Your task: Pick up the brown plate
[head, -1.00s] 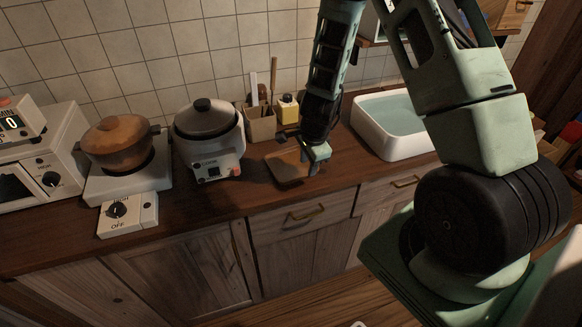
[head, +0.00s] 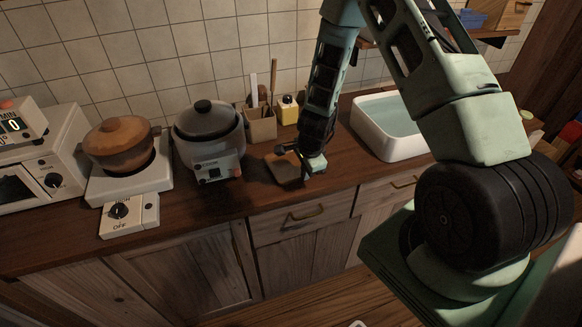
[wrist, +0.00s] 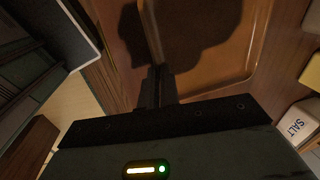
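The brown plate (head: 284,170) is a squarish, shallow plate with rounded corners on the dark wooden counter, in front of the utensil holder. My gripper (head: 298,165) is low at its right side and overlaps it in the head view. In the wrist view the plate (wrist: 215,80) fills the upper middle, with a raised rim and a dark shadow across it. The dark fingers (wrist: 157,85) show close together over its lower left part. Whether they pinch the rim or are only beside it is unclear.
A rice cooker (head: 209,140) stands left of the plate, and a pot (head: 119,145) sits on a burner farther left. The utensil holder (head: 261,125) and a yellow container (head: 287,110) stand behind. A white sink (head: 390,128) is to the right. A salt container (wrist: 298,124) shows in the wrist view.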

